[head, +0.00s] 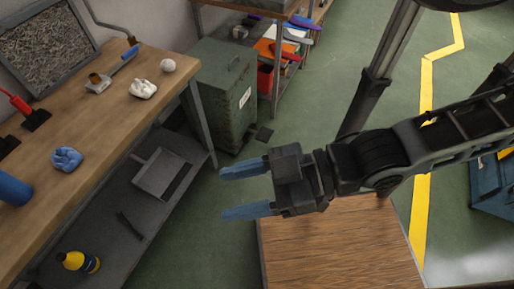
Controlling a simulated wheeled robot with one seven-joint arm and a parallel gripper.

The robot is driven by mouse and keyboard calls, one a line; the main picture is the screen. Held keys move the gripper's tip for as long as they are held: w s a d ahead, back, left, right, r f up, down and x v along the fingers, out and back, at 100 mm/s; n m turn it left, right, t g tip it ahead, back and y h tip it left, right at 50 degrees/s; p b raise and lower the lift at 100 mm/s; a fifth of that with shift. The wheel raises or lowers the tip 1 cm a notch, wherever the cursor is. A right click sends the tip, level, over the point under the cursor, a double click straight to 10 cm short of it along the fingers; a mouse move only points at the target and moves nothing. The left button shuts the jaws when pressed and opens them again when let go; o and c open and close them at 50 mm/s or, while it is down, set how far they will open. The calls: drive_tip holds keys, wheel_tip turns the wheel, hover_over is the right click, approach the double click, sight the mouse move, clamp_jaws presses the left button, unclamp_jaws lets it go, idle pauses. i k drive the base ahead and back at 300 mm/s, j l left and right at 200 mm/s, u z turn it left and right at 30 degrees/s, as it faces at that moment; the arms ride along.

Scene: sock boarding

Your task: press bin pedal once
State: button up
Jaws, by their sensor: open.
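The bin (215,100) is a worn dark-green metal box with a lid and a small pale label. It stands on the floor beside the right end of the workbench, and its lid looks shut. A small dark flat plate near the floor at its right front looks like the pedal (264,135). My gripper (224,193) is open and empty, with two blue fingers pointing left. In the picture it is below the bin and pedal, apart from both. Its height above the floor is hard to tell.
A wooden workbench (110,130) with a lower shelf (150,215) fills the left. A wooden surface (330,240) lies below my arm. Shelving with a red bin (265,80) stands behind the green bin. Green floor (310,120) is clear right of the pedal.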

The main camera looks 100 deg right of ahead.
sight(264, 134)
drive_tip(key=z, duration=1.65)
drive_tip(key=k+l+z, duration=0.2)
drive_tip(key=k, duration=0.2)
drive_tip(key=k+l+z, duration=0.2)
drive_tip(key=k, duration=0.2)
